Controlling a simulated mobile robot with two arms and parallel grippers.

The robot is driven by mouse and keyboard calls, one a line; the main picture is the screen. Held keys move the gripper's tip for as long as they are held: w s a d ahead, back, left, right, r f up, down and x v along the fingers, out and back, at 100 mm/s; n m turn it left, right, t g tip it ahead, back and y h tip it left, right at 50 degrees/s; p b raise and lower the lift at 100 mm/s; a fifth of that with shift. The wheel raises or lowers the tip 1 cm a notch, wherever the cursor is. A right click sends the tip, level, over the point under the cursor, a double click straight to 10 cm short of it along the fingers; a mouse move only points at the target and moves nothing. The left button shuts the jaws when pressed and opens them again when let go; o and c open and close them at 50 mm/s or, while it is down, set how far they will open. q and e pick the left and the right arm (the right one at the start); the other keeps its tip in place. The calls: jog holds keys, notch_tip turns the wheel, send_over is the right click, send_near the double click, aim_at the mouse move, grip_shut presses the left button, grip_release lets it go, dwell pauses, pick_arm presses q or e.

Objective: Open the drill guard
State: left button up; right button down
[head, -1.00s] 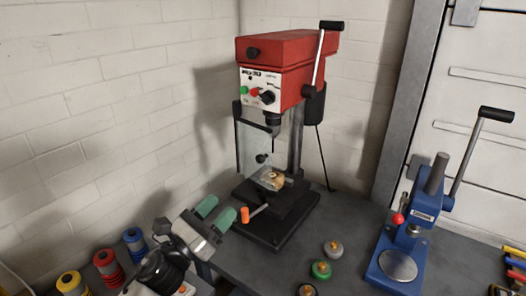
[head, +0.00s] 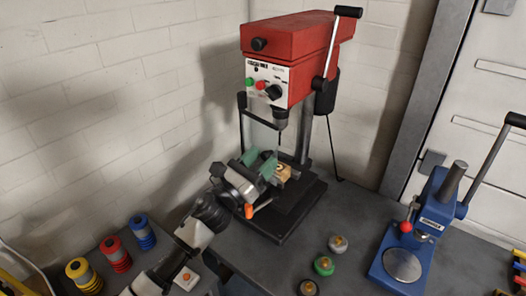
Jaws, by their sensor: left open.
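The red drill press (head: 290,52) stands at the back of the bench with its lever at upper right. Its drill guard (head: 257,136), a clear panel with a dark frame, hangs below the red head in front of the drill bit, apparently closed. My left gripper (head: 260,160) is open, with green fingertips at the lower part of the guard. I cannot tell whether the fingers touch the panel. The gripper hides the guard's lower edge. A yellowish workpiece (head: 283,173) shows partly behind the fingers on the drill table. My right gripper is not in view.
A blue arbor press (head: 425,225) stands at right. Several round knobs (head: 324,265) lie on the bench front. An orange handle (head: 249,211) sticks out by the drill base. Colored spools (head: 115,253) stand at lower left. A white brick wall is close behind and left.

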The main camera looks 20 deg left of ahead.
pick_arm(q)
jog(key=shift+w+d+r, duration=0.15)
jog(key=shift+d+r, duration=0.05)
jog(key=shift+r, duration=0.05)
jog(key=shift+c, duration=0.3)
jog(key=shift+w, duration=0.1)
jog(key=shift+c, duration=1.3)
grip_shut()
jog(key=shift+a, duration=0.1)
